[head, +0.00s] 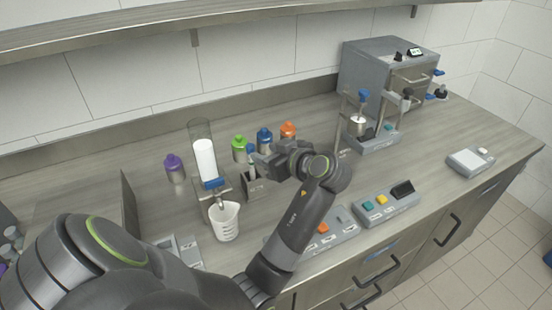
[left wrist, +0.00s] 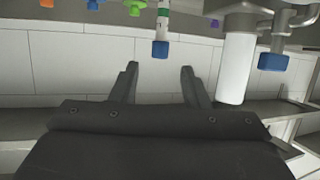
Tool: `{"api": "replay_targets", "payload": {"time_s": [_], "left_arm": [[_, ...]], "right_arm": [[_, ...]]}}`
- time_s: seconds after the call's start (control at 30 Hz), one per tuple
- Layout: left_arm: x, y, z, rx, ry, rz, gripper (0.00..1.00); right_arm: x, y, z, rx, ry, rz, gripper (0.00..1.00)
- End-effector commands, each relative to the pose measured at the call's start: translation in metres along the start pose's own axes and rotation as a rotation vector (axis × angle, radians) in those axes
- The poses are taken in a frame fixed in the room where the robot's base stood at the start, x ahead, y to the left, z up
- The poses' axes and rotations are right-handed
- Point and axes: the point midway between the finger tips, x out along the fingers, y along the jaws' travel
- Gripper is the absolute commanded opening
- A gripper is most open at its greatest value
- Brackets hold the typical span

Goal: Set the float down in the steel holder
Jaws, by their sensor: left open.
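The float (left wrist: 162,24) is a thin pale rod with a green band and a blue cap; its blue top (head: 251,148) also shows in the head view. It appears upright in the small steel holder (head: 254,192), left of my left gripper; its lower part is hidden. My left gripper (head: 257,162) is open and empty. In the left wrist view its two fingers (left wrist: 160,75) point toward the float, and the blue cap lies just beyond the fingertips, apart from them. My right gripper is in neither view.
A clear cylinder with white filling (head: 205,158) and a measuring cup (head: 225,222) stand left of the holder. Purple (head: 175,168), green (head: 239,148), blue and orange (head: 288,131) bottles stand behind. Button panels (head: 386,205) lie along the front edge.

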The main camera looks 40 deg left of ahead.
Motion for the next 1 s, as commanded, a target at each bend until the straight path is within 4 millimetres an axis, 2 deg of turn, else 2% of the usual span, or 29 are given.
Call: {"api": "replay_targets", "payload": {"time_s": [0.1, 0.3, 0.9, 1.0], "left_arm": [[-0.017, 0.001, 0.002, -0.002, -0.002, 0.003, 0.42], [-0.031, 0.0, 0.0, 0.0, -0.001, 0.001, 0.42], [-0.033, 0.0, -0.001, 0.0, 0.001, 0.0, 0.42], [-0.035, 0.0, -0.006, 0.0, 0.001, 0.0, 0.42]], "right_arm": [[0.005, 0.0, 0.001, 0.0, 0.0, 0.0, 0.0], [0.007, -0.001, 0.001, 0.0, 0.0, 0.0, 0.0], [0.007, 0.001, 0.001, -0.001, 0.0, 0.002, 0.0], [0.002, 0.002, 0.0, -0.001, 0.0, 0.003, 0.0]]}}
